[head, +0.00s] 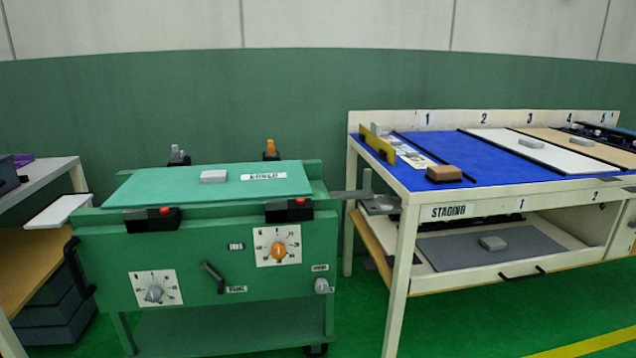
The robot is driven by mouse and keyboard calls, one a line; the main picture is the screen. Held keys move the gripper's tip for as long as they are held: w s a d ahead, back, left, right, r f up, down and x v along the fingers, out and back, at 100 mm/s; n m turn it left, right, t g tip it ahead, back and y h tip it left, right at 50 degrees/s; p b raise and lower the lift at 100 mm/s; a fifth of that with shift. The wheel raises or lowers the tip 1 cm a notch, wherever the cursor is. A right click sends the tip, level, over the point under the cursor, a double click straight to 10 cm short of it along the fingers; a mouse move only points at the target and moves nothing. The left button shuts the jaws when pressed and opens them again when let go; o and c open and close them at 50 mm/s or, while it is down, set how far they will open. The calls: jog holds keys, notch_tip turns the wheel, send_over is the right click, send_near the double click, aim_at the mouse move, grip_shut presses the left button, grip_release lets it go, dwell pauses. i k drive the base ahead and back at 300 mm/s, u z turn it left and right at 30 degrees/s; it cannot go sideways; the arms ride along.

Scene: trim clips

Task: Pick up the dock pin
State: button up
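A grey metal bracket (381,204) juts from the staging table's left end, beside the green cart (190,262). A thin grey upright piece (367,181) stands at this bracket; it may be the dock pin, but it is too small to tell. A flat grey bar (348,194) reaches from the cart's right side toward the bracket. I cannot tell whether the bar and bracket touch. My gripper is not in view.
The staging table (402,225) has a blue top with a brown block (444,173) and numbered lanes. A grey block (214,176) lies on the cart's top. Another table (40,195) stands at the left.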

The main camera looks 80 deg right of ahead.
aim_at(367, 180)
jog(key=u, duration=0.05)
jog(key=k, duration=1.05)
jog(key=z, duration=1.35)
